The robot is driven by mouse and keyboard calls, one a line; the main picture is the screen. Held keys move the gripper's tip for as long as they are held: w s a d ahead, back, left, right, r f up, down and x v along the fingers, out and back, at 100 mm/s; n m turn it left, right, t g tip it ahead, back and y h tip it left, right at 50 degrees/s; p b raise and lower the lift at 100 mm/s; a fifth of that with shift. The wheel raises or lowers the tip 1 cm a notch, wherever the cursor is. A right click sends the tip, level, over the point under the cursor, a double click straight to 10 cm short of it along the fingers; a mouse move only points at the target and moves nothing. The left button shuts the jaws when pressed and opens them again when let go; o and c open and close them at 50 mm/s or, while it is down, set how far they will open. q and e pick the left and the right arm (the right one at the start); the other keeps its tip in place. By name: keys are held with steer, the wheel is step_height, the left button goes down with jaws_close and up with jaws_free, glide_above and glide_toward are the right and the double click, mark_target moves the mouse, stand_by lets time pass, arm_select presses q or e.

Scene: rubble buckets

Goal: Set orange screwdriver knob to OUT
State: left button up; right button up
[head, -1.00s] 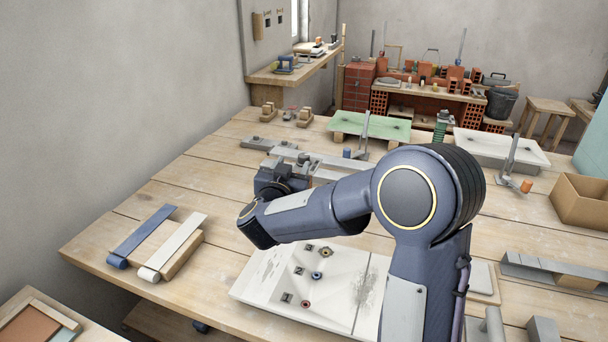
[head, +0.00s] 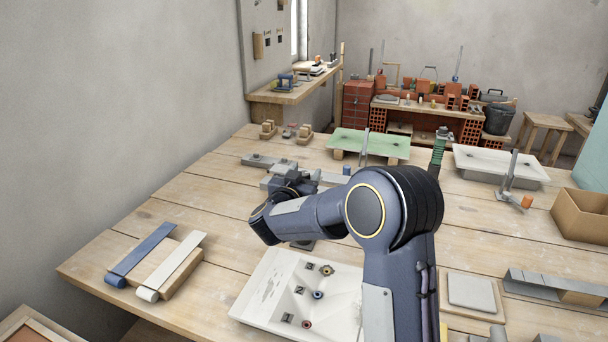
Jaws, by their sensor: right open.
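A white panel (head: 268,283) lies on the wooden workbench in the head view. It carries a column of small knobs: a brownish one (head: 326,270) at the top, a blue one (head: 317,295) in the middle and a dark reddish one (head: 306,324) at the bottom. My right gripper (head: 292,183) is open beyond the panel, partly hidden behind my own forearm, apart from the knobs. My arm covers the panel's right side. My left gripper is out of view.
Blue and white strips (head: 144,252) lie at the bench's left. Grey metal bars (head: 268,163) lie behind my gripper. A green board (head: 368,145), a grey tray (head: 500,164), a clamp with an orange handle (head: 527,202) and a cardboard box (head: 582,213) stand farther back and right.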

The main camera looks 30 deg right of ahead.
steer(key=c, duration=0.9)
steer(key=shift+a+r+m+g+h+p, duration=0.15)
steer(key=shift+m+g+h+p, duration=0.45)
steer(key=shift+g+p, duration=0.35)
steer(key=shift+c, duration=0.2)
steer(key=m+g+h+p, duration=0.1)
steer(key=m+g+p, duration=0.1)
steer(key=g, duration=0.1)
steer(key=shift+w+h+p, duration=0.1)
steer(key=shift+h+p, duration=0.2)
steer(key=shift+p, duration=0.1)
steer(key=m+g+h+p, duration=0.1)
steer(key=m+g+p, duration=0.1)
steer(key=m+g, duration=0.1)
steer(key=shift+g, duration=0.45)
steer(key=shift+m+g+p, duration=0.75)
steer(key=shift+m+g, duration=1.05)
steer(key=shift+g, duration=1)
steer(key=o, duration=0.9)
steer(key=shift+o, duration=0.2)
